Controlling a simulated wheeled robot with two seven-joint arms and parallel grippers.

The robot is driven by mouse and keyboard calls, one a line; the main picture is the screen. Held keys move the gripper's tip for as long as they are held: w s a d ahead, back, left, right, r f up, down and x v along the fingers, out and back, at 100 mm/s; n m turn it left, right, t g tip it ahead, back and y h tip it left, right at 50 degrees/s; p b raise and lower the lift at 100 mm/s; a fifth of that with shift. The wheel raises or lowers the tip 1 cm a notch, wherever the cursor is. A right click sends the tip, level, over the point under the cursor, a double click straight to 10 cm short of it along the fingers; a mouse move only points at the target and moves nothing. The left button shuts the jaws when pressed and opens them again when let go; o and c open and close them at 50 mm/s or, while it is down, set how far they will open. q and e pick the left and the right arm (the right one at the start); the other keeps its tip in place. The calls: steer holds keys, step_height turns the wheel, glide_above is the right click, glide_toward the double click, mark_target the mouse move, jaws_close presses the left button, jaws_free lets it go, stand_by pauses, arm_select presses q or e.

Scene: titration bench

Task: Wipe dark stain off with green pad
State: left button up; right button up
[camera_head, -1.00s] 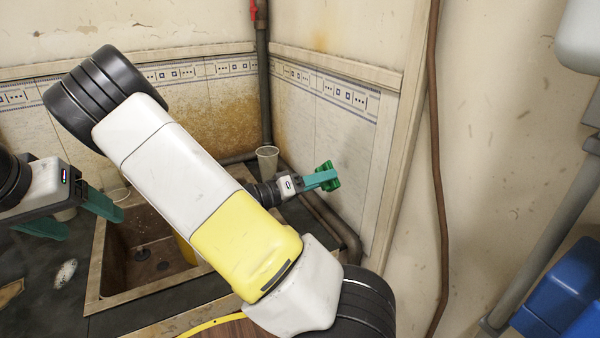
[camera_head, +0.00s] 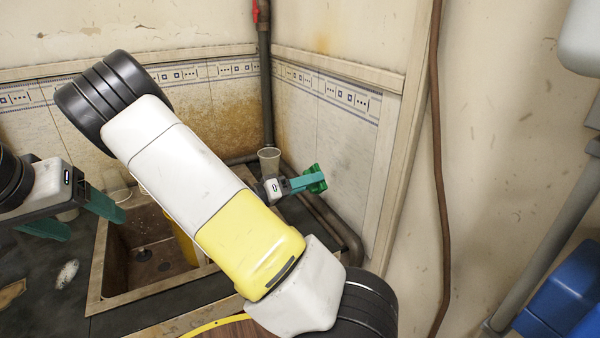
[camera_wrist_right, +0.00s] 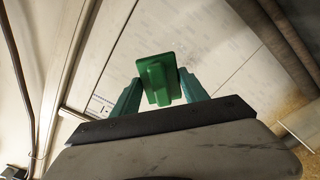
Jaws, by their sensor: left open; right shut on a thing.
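My right gripper (camera_head: 303,183) is shut on the green pad (camera_head: 317,179), close to the tiled wall at the back right. In the right wrist view the pad (camera_wrist_right: 157,78) sits between the two teal fingers of that gripper (camera_wrist_right: 160,92), its flat face turned to the wall. A faint grey dark stain (camera_head: 340,124) shows on the pale wall panel above and right of the pad. I cannot tell whether the pad touches the wall. My left gripper (camera_head: 85,219) is open and empty above the dark counter at the left.
A sink (camera_head: 150,262) is set in the counter. A clear cup (camera_head: 269,160) stands near the corner, beside my right gripper. A dark pipe (camera_head: 335,222) runs along the foot of the right wall. Blue bins (camera_head: 560,290) are at far right.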

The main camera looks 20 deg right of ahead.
glide_toward(329, 167)
steer(key=a, duration=0.1)
steer(key=shift+w+d+r, duration=0.1)
steer(key=shift+d, duration=1.3)
steer(key=shift+w+d, duration=0.15)
steer(key=shift+d, duration=1.25)
steer(key=shift+d, duration=0.35)
steer(key=shift+d, duration=0.7)
